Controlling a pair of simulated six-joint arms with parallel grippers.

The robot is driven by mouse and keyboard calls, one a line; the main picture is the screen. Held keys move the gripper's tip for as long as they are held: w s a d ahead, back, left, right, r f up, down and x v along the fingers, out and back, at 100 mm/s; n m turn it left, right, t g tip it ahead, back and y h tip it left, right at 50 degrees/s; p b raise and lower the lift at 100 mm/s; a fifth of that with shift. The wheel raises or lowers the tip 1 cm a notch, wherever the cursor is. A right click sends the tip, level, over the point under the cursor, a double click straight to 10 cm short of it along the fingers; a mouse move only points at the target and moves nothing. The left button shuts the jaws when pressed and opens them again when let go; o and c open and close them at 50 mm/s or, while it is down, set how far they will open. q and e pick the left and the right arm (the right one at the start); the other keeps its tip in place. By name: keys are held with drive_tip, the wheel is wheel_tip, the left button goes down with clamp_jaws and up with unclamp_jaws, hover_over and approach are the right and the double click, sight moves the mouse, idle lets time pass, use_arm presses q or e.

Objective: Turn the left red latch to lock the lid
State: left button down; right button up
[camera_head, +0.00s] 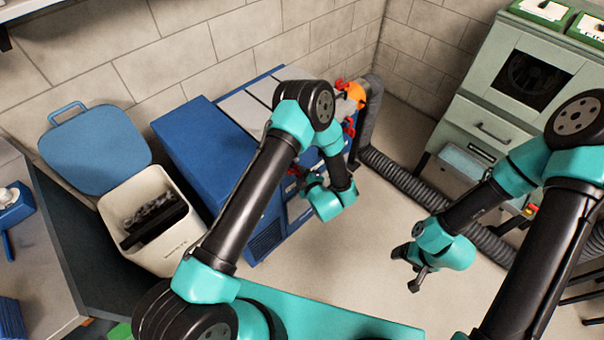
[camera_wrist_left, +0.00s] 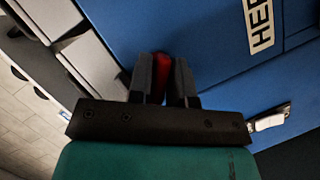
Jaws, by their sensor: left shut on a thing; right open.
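The left red latch (camera_wrist_left: 162,70) shows in the left wrist view between the dark fingers of my left gripper (camera_wrist_left: 166,80), on the front of the blue unit. My left gripper is shut on it. In the head view my left gripper (camera_head: 307,180) is at the front of the blue unit (camera_head: 180,140), with a bit of red beside it; my arm hides much of that front. Another red latch (camera_head: 348,126) is further right, by the orange duct fitting. My right gripper (camera_head: 408,268) is open and empty over the floor, away from the unit.
A grey corrugated hose (camera_head: 400,178) runs from the unit across the floor. A white bin (camera_head: 150,222) with a blue lid (camera_head: 95,148) stands at the left. A pale green cabinet (camera_head: 480,110) stands at the back right. The floor in the middle is clear.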

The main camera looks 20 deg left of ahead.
use_arm(q)
drive_tip(key=m+g, duration=0.2)
drive_tip(key=m, duration=0.2)
drive_tip(key=shift+r+g+y, duration=0.1)
drive_tip(key=shift+g+y, duration=0.2)
drive_tip(key=m+g+y, duration=0.1)
drive_tip(key=m+g, duration=0.1)
drive_tip(key=m, duration=0.1)
drive_tip(key=shift+w, duration=0.1)
idle(0.3)
drive_tip(key=c, duration=1.2)
unclamp_jaws()
drive_tip(key=shift+o, duration=0.2)
drive_tip(key=shift+d, duration=0.15)
drive_tip(key=v, duration=1.7)
drive_tip(key=shift+r, duration=0.25)
